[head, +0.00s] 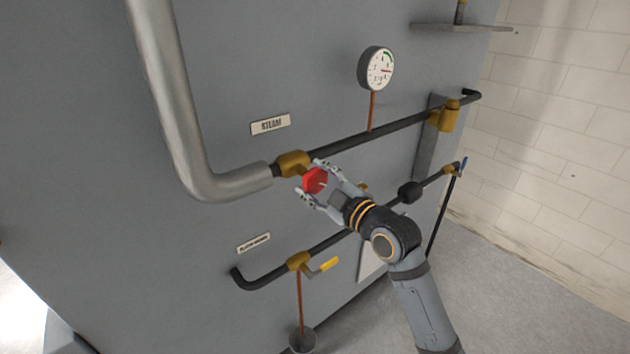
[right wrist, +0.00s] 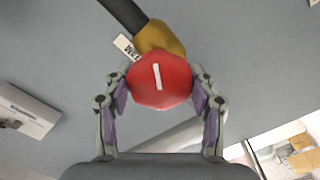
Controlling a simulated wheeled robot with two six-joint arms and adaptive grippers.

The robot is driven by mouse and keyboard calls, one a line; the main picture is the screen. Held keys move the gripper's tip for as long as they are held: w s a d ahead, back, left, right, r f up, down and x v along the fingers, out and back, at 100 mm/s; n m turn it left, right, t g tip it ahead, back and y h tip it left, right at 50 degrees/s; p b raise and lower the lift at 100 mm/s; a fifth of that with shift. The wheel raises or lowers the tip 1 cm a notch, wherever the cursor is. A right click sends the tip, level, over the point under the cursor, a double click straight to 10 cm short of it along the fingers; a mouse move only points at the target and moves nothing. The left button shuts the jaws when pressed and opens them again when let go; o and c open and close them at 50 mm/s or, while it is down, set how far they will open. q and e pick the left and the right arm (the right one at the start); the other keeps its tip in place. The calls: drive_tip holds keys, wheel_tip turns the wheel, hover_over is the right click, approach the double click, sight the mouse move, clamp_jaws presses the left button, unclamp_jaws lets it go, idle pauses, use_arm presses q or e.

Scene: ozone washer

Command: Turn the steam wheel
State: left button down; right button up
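The steam wheel (head: 315,181) is a red, many-sided knob on a brass valve (head: 292,163), below the "STEAM" label (head: 270,124). In the right wrist view the wheel (right wrist: 160,82) faces me, with a white bar mark on it standing nearly upright. My right gripper (head: 317,183) is at the wheel, one finger on each side of it. In the right wrist view the fingers of my right gripper (right wrist: 160,92) flank the wheel's left and right edges, at or very near contact; I cannot tell whether they press on it. My left gripper is not in view.
A grey insulated pipe (head: 175,110) meets the valve from the left, and a gauge (head: 376,68) stands above the dark pipe. A lower pipe carries a valve with a yellow handle (head: 328,264). A white brick wall (head: 560,120) is at the right; grey floor lies below.

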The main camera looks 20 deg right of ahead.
drive_tip(key=c, duration=0.3)
drive_tip(key=m+p, duration=0.3)
drive_tip(key=m, duration=0.3)
drive_tip(key=shift+r+m+p, duration=0.1)
drive_tip(key=shift+m+p, duration=0.2)
drive_tip(key=shift+m, duration=0.1)
drive_tip(key=m+p, duration=0.2)
drive_tip(key=m, duration=0.2)
drive_tip(key=shift+d+p, duration=0.1)
drive_tip(key=shift+p, duration=0.2)
drive_tip(key=shift+m+p, duration=0.65)
drive_tip(key=shift+m, duration=0.75)
drive_tip(key=shift+f, duration=0.25)
drive_tip(key=o, duration=1.2)
drive_tip(key=shift+r, duration=0.1)
drive_tip(key=shift+c, duration=0.2)
